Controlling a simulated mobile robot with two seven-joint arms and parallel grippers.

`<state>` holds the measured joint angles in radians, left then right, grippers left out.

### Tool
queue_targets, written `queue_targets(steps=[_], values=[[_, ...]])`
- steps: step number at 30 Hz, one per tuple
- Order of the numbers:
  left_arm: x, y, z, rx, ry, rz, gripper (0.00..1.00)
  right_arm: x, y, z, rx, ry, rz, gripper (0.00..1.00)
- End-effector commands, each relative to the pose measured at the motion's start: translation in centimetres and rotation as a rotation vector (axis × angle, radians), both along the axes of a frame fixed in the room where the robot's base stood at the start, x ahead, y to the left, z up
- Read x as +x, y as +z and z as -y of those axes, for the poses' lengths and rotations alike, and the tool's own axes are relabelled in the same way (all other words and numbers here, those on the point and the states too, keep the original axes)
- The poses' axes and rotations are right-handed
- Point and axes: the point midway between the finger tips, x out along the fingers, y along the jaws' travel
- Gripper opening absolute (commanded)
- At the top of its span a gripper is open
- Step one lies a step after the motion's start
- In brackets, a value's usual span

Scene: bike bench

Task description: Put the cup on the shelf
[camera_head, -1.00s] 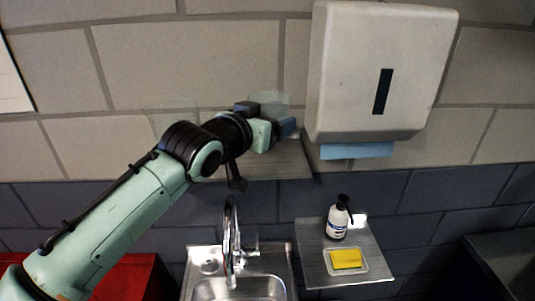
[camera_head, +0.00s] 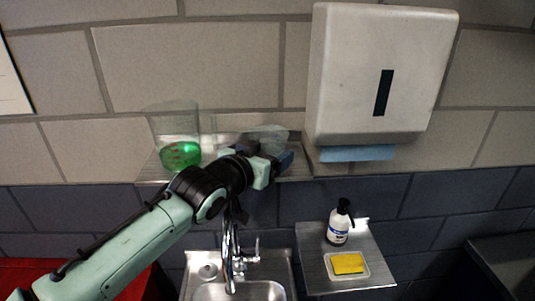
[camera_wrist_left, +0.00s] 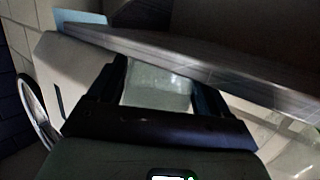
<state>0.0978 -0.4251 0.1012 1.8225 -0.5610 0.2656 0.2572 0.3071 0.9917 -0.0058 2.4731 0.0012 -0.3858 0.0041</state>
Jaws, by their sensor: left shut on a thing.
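The cup (camera_head: 268,135) is pale and see-through; in the head view it shows just behind and above my left gripper (camera_head: 270,154). My left gripper is shut on it. In the left wrist view the cup (camera_wrist_left: 156,86) sits between the two dark fingers. The grey metal shelf (camera_head: 299,172) is on the wall behind my left arm, which hides part of it. The cup overlaps the shelf's right part in the head view, and the shelf (camera_wrist_left: 215,58) runs close by in the wrist view. I cannot tell whether the cup touches it. My right gripper is not in view.
A clear beaker with green liquid (camera_head: 180,153) stands on the shelf's left part. A white towel dispenser (camera_head: 350,75) hangs to the right. Below are a tap (camera_head: 229,245), a sink (camera_head: 240,291), a soap bottle (camera_head: 339,225) and a yellow sponge (camera_head: 348,263).

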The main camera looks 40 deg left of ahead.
Motion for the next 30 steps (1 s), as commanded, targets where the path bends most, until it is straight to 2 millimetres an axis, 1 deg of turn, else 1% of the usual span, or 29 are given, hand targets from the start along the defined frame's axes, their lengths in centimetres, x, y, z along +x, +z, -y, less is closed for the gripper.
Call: queue_targets(steps=[3, 4, 5, 6, 12, 15, 17, 20, 24, 30], values=[[0.0, -0.3, 0.0, 0.0, 0.0, -0.001, 0.45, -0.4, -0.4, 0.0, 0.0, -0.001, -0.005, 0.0], [0.0, -0.3, 0.0, 0.0, 0.0, -0.002, 0.88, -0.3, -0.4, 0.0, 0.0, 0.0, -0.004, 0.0], [0.0, -0.3, 0.0, 0.0, 0.0, -0.002, 0.98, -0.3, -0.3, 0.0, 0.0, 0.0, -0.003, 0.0], [0.0, -0.3, 0.0, 0.0, 0.0, -0.002, 1.0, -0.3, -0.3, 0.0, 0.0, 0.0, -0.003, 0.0], [0.0, -0.2, 0.0, 0.0, 0.0, -0.001, 1.0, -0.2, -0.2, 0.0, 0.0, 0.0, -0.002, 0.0], [0.0, 0.4, 0.0, 0.0, 0.0, 0.002, 1.0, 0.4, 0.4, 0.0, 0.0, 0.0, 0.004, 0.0], [-0.9, 0.3, 0.1, 0.0, -0.001, 0.003, 1.0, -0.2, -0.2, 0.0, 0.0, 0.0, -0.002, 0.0], [-2.8, 0.5, 0.3, -0.001, -0.001, 0.003, 1.0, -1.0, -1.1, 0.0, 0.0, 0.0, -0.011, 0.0], [-5.9, 1.1, 0.7, 0.0, 0.0, 0.003, 1.0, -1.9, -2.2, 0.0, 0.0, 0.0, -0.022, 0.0], [-9.6, 1.9, 1.2, 0.0, 0.0, 0.001, 1.0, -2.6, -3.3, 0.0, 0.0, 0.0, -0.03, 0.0]])
